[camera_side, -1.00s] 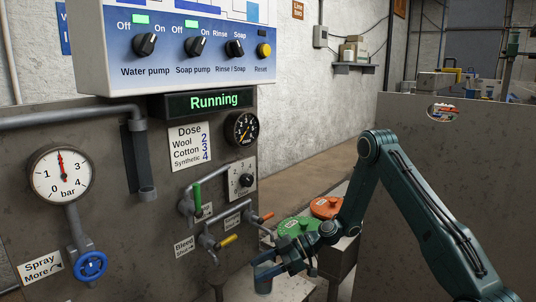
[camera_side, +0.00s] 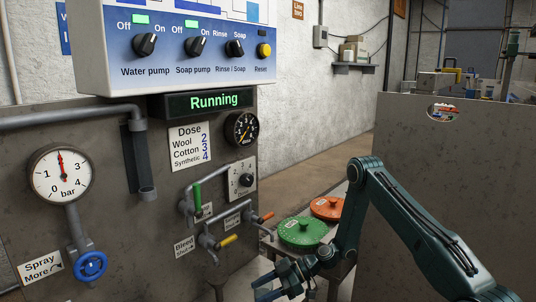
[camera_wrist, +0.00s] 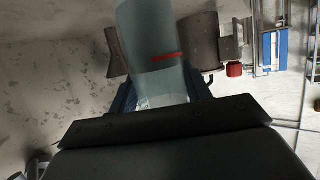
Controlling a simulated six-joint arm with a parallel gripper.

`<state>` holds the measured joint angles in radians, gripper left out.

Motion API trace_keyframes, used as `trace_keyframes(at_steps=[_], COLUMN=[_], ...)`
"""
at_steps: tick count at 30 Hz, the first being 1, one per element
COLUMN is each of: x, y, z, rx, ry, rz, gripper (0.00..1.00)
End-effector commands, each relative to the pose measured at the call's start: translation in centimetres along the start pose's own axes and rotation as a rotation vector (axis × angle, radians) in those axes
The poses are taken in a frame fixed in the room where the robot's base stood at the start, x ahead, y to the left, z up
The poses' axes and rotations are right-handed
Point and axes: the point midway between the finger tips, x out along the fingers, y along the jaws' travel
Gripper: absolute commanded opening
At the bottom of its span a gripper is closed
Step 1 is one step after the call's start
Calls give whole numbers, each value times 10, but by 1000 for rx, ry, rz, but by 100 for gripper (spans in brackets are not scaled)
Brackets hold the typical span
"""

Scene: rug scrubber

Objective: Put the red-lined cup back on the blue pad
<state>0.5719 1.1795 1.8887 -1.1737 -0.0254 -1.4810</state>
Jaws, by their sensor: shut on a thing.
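A clear cup with a red line (camera_wrist: 152,40) stands out from between the dark blue fingers of my gripper (camera_wrist: 161,92) in the wrist view. My gripper is shut on the cup, and its lower part is partly hidden by the gripper body. In the side view my gripper (camera_side: 266,289) is at the bottom edge, in front of the panel and below the yellow-handled valve. The cup cannot be made out there. I cannot make out the blue pad in either view.
A green lid (camera_side: 303,231) and an orange lid (camera_side: 328,207) lie behind my gripper. Valve handles, yellow (camera_side: 228,240) and red (camera_side: 266,217), stick out from the panel just above it. A large grey panel (camera_side: 460,170) stands at the right.

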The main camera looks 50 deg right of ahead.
Motion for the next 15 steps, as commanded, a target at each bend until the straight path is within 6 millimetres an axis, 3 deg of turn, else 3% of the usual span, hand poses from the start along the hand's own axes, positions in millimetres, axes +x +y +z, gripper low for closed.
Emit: trace_keyframes(at_steps=[6,15], x=[7,8], y=[0,0], z=[17,19], rx=[1,-1], ry=[1,1], rz=[1,1], gripper=[16,16])
